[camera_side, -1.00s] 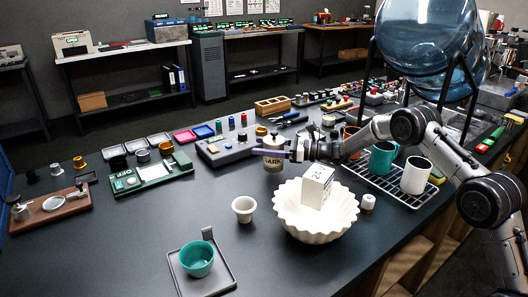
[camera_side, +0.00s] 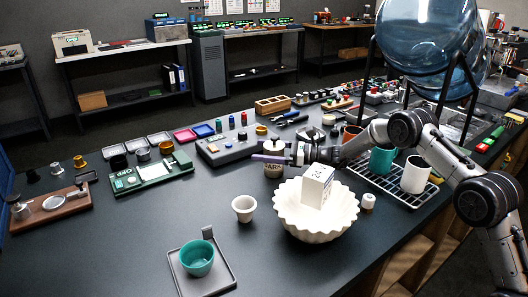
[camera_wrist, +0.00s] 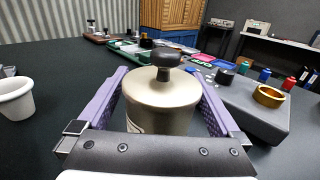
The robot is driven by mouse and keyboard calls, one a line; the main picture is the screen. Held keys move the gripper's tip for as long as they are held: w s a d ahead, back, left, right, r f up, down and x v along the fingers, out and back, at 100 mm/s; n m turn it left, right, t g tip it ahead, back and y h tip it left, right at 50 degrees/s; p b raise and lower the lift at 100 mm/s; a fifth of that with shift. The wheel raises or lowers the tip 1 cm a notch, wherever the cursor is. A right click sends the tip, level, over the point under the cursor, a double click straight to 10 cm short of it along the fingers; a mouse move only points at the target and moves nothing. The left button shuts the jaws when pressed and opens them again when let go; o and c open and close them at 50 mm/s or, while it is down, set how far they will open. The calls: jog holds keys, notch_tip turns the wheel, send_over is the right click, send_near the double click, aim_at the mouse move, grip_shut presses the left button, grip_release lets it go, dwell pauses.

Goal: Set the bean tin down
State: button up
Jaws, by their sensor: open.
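My gripper (camera_side: 272,158) is at the tin's upper part, coming from the right. In the wrist view the purple fingers of my gripper (camera_wrist: 157,78) lie on either side of the tin and are open. The tin's base is hidden in the wrist view, and any finger contact is hard to tell.
The white fluted bowl (camera_side: 315,222) holds a white box (camera_side: 316,186), close in front of my gripper. A small white cup (camera_side: 243,208) stands to the left. A grey control box (camera_side: 232,148) is behind the tin. Mugs stand on a rack (camera_side: 385,186) at right. The left-centre counter is clear.

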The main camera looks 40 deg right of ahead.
jog(key=v, duration=0.7)
jog(key=shift+s+d, duration=0.2)
jog(key=shift+r, duration=0.15)
